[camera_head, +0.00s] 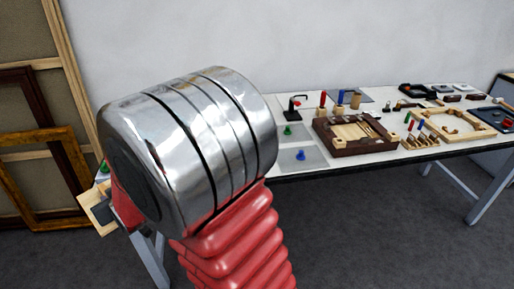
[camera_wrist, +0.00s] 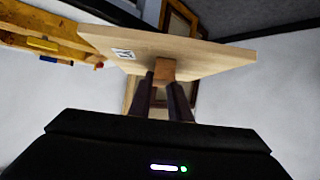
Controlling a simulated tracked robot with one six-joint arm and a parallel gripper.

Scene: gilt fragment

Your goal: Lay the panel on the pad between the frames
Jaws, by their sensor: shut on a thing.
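In the wrist view, my gripper (camera_wrist: 166,84) is shut on a small wooden block under a pale wooden panel (camera_wrist: 185,52). The panel is a flat board, tilted in the picture, with a small black-and-white label. In the head view my arm covers the gripper; a pale wooden piece (camera_head: 96,207) shows at the arm's left, and I cannot tell if it is the panel. A dark brown frame (camera_head: 384,148) and a pale wooden frame (camera_head: 482,133) lie on the table. I cannot tell which surface is the pad.
The white table (camera_head: 295,95) runs along the wall. A grey mat (camera_head: 315,162) with a blue knob (camera_head: 300,155) lies left of the dark frame. Several upright tools and small blocks crowd the table. Large picture frames (camera_head: 55,140) lean at the left.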

